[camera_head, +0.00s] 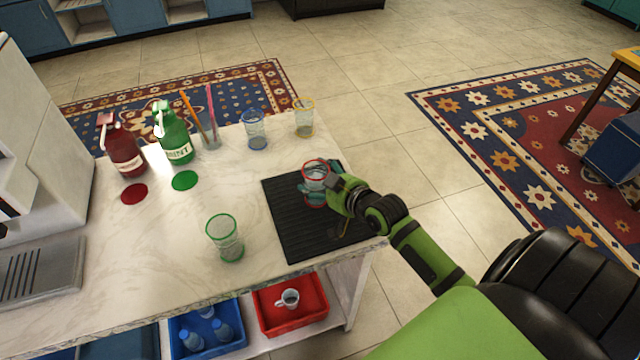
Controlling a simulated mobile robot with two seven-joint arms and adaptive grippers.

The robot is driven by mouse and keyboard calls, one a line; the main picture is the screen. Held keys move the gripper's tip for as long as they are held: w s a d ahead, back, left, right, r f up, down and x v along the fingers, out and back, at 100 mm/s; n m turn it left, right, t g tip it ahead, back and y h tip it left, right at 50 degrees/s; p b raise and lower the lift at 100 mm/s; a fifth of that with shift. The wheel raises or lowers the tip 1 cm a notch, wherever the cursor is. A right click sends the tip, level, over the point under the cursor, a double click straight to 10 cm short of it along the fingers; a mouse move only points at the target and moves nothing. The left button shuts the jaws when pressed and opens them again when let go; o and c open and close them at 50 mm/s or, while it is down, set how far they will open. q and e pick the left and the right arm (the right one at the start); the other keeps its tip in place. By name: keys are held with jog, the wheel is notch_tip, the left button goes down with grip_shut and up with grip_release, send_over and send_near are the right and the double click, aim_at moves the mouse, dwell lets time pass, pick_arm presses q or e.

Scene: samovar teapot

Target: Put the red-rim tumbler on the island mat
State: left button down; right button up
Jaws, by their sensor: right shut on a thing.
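The red-rim tumbler (315,173) is clear glass with a red band at its top. It is upright over the upper middle part of the black ribbed island mat (287,236). I cannot tell whether its base touches the mat. My right gripper (314,190) comes in from the right and is shut on the tumbler, with its fingers around the lower part of the glass. The gripper hides part of the mat's right side. My left gripper is not in view.
A green-rim tumbler (225,238) stands left of the mat. Blue-rim (255,130) and yellow-rim (304,117) tumblers stand behind it. Red (124,150) and green (175,136) bottles stand back left. Bare white counter (150,250) lies front left.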

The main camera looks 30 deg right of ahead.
jog(key=shift+f, duration=0.9)
jog(key=shift+f, duration=0.15)
jog(key=o, duration=1.2)
jog(key=shift+c, duration=0.2)
jog(key=b+v, duration=0.1)
jog(key=v, duration=1.1)
